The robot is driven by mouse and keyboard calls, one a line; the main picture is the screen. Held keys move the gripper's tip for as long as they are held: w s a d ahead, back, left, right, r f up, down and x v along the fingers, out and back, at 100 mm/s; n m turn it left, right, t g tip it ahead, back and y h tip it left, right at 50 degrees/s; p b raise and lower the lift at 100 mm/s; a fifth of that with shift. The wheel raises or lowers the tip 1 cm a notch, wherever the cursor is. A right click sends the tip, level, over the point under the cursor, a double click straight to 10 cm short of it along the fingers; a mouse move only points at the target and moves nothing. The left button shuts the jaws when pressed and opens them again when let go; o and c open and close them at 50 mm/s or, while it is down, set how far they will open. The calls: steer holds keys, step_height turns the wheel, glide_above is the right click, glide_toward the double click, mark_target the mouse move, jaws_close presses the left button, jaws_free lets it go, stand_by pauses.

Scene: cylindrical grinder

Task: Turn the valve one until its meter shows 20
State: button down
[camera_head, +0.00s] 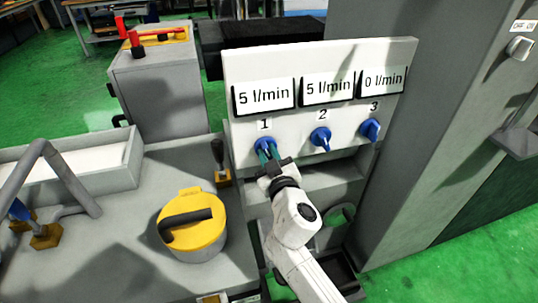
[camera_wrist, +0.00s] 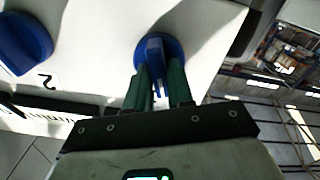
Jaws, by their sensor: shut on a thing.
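A white panel (camera_head: 240,64) carries three blue valve knobs, numbered 1 to 3, each with a meter above it. Valve one (camera_head: 264,145) is at the left, and its meter (camera_head: 264,95) reads 5 l/min. My gripper (camera_head: 267,155) is at valve one, shut on its handle. In the wrist view the green fingers of my gripper (camera_wrist: 161,85) sit on either side of the blue handle of valve one (camera_wrist: 158,48). The fingers hide part of the knob.
Valve two (camera_head: 320,138) is close on the right, with its meter (camera_head: 328,88) at 5 l/min. Valve three (camera_head: 370,129) is further right, its meter (camera_head: 382,80) at 0 l/min. A yellow-lidded pot (camera_head: 190,235) and a dark lever (camera_head: 219,158) stand left of my arm.

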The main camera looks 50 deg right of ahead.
steer(key=shift+n, duration=0.3)
steer(key=n, duration=0.4)
steer(key=shift+w+a+f, duration=0.1)
steer(key=shift+a+f+n, duration=0.1)
steer(key=shift+n, duration=2.3)
steer(key=c, duration=1.1)
jaws_free()
steer(key=shift+b+v, duration=1.1)
steer(key=shift+v, duration=4.3)
